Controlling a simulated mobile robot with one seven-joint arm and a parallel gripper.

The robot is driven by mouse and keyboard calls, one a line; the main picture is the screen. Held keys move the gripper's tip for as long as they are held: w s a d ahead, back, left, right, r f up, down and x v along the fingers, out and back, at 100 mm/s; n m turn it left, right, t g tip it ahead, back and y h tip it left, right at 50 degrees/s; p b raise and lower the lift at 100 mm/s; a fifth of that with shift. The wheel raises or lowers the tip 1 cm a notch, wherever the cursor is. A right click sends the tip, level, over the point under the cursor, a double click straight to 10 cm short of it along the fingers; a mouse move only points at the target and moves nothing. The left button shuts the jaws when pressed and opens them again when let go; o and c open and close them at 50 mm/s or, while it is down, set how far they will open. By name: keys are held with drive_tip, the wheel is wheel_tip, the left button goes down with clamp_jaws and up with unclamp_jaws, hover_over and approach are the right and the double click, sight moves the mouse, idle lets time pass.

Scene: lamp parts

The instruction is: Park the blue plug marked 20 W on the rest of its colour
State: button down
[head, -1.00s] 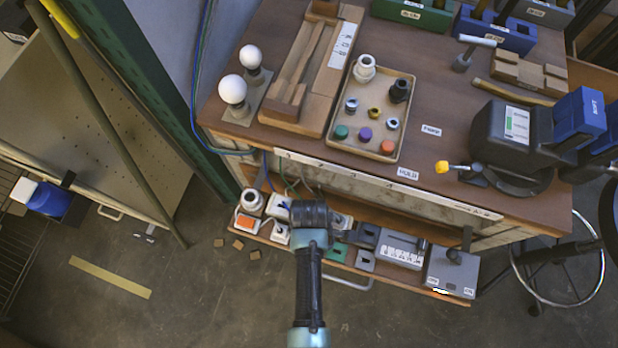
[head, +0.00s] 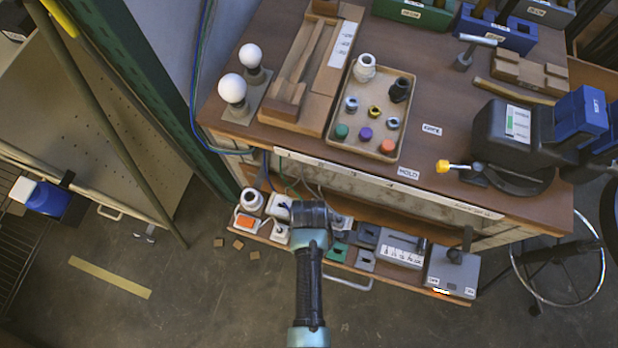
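I cannot read a 20 W mark on any part, so I cannot tell which one is the blue plug. In the tray (head: 402,146) on the bench, two small pale parts with bluish tints, a left one (head: 351,104) and a right one (head: 391,123), lie near green, purple and orange round parts. A dark blue-grey block (head: 367,235) on the lower shelf may be a rest; its role is unclear. The dark end of my arm (head: 312,214) is over the lower shelf, left of that block. Its fingers are hidden, and so is anything they may hold.
A green block (head: 336,252) and a grey box (head: 452,272) are on the lower shelf. White fittings (head: 251,200) stand at its left. The bench edge (head: 390,184) overhangs behind my arm. Two white bulbs (head: 232,88) stand at the bench's left. The floor in front is mostly clear.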

drive_tip(key=shift+s+f, duration=0.1)
drive_tip(key=shift+f, duration=0.25)
idle(1.1)
drive_tip(key=c, duration=0.6)
unclamp_jaws()
